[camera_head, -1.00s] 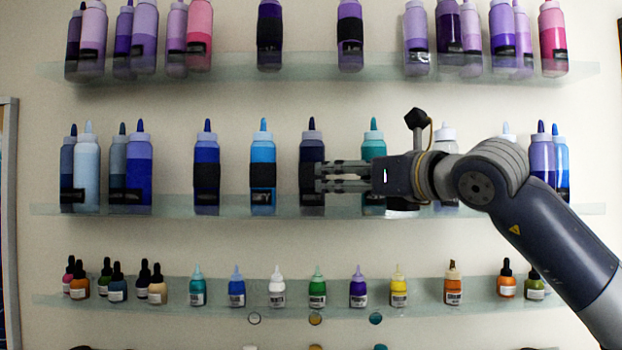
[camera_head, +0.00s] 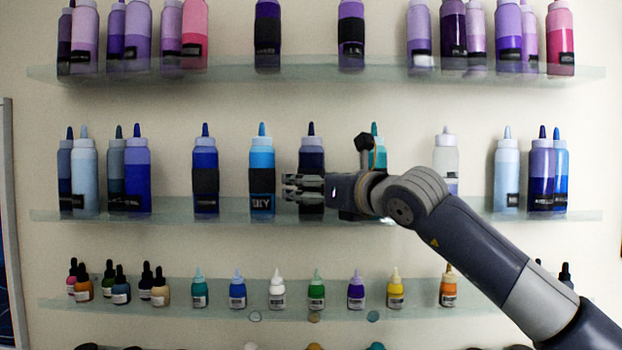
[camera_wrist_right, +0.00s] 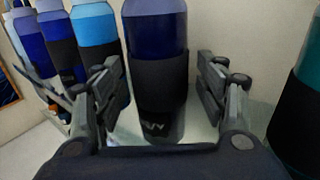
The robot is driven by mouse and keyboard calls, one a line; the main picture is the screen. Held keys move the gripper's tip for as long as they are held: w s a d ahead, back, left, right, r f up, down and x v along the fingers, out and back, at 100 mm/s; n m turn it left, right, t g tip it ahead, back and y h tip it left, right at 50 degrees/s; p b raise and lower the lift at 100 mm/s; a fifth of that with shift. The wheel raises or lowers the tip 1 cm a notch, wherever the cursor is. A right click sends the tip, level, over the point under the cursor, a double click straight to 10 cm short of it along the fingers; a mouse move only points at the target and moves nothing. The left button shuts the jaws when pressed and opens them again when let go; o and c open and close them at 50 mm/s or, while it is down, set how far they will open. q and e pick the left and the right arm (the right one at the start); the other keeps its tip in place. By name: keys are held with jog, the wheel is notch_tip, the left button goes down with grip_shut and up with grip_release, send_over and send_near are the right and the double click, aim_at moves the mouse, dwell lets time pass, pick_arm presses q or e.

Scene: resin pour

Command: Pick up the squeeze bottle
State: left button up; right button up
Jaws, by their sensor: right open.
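A dark navy squeeze bottle (camera_head: 311,158) with a black band stands upright on the middle glass shelf. My right gripper (camera_head: 291,187) comes in from the right and covers part of its lower half in the head view. In the right wrist view the same navy bottle (camera_wrist_right: 155,35) stands between the two open fingers, at its black band. A small gap shows on each side, so the fingers look apart from it. My left gripper is not in view.
A light blue bottle (camera_head: 262,155) stands left of the navy one, and a teal bottle (camera_head: 377,145) stands to its right, partly hidden by my wrist. The middle shelf (camera_head: 100,215) holds several more bottles. An upper shelf (camera_head: 300,73) and a lower shelf with small bottles (camera_head: 237,290) lie above and below.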

jog(key=shift+s+d, duration=0.1)
jog(key=c, duration=1.3)
jog(key=shift+r, duration=0.15)
